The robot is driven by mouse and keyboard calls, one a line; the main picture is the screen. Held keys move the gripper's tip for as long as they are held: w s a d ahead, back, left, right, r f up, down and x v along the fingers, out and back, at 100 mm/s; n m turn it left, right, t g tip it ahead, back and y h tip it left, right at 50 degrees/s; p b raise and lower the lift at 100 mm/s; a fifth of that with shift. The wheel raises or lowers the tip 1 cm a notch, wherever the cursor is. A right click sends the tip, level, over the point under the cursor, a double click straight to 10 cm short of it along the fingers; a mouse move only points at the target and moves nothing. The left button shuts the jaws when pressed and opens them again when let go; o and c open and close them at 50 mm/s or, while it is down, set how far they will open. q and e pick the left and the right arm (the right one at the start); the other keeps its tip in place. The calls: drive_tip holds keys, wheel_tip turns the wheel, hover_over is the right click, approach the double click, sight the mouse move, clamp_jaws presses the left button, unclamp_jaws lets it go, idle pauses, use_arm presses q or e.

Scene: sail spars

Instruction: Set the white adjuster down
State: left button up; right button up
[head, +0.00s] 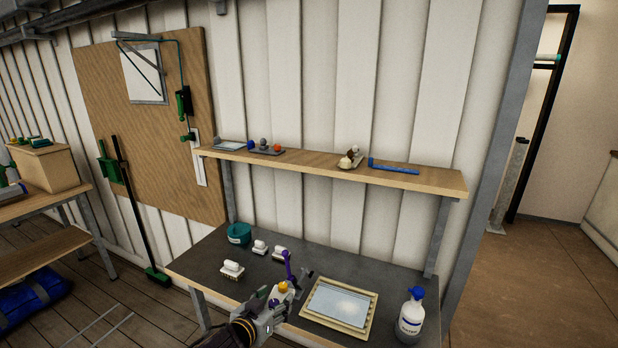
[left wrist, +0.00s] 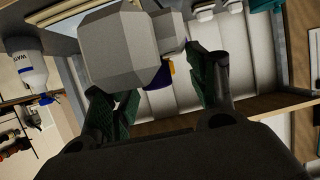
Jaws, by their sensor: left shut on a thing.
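My left gripper (head: 284,293) is over the front of the dark workbench. In the left wrist view its dark green-padded fingers (left wrist: 160,92) are on either side of a pale grey-white faceted piece (left wrist: 120,50), which I take to be the white adjuster. It fills much of that view and hides what is behind it. Purple and yellow parts (head: 283,286) show at the gripper in the head view; whether they belong to the held piece I cannot tell. A purple upright piece (head: 289,266) stands just behind. My right gripper is not in view.
The dark workbench (head: 205,262) holds several white blocks, one at its left (head: 232,268), a teal tub (head: 239,233), a framed tray (head: 340,306) right of the gripper and a water bottle (head: 411,312). A wooden shelf (head: 330,166) overhangs the back.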

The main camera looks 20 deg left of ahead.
use_arm(q)
drive_tip(key=w+a+r+h, duration=0.1)
drive_tip(key=w+a+r, duration=0.1)
drive_tip(key=r, duration=1.2)
drive_tip(key=w+a+r+m+h, duration=0.1)
drive_tip(key=w+r, duration=0.3)
drive_tip(key=r, duration=0.9)
drive_tip(key=w+a+r+m, duration=0.1)
drive_tip(key=w+a+r, duration=0.2)
drive_tip(key=r, duration=1.1)
drive_tip(key=shift+w+r+g+h, duration=0.3)
drive_tip(key=shift+w+h, duration=0.1)
drive_tip(key=shift+w, duration=0.05)
